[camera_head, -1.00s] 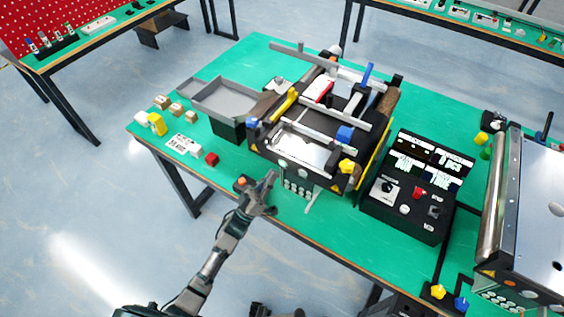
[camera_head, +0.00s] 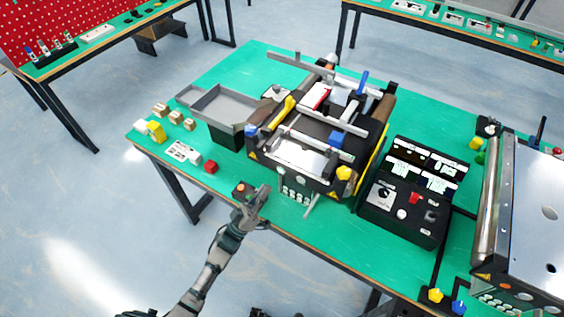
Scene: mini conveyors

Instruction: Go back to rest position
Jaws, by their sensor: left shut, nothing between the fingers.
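My left gripper (camera_head: 259,200) is at the front edge of the green table (camera_head: 230,62), just in front of the mini conveyor (camera_head: 340,125). It is shut and empty, beside a small orange-topped button box (camera_head: 242,189). My left arm comes in from the bottom left. My right gripper does not show.
A grey tray (camera_head: 205,101) stands left of the conveyor. Wooden blocks (camera_head: 175,117), a yellow piece (camera_head: 156,131) and a red cube (camera_head: 210,167) lie on the left. A black control box (camera_head: 405,205) and a second conveyor (camera_head: 530,220) stand on the right. Open floor lies front left.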

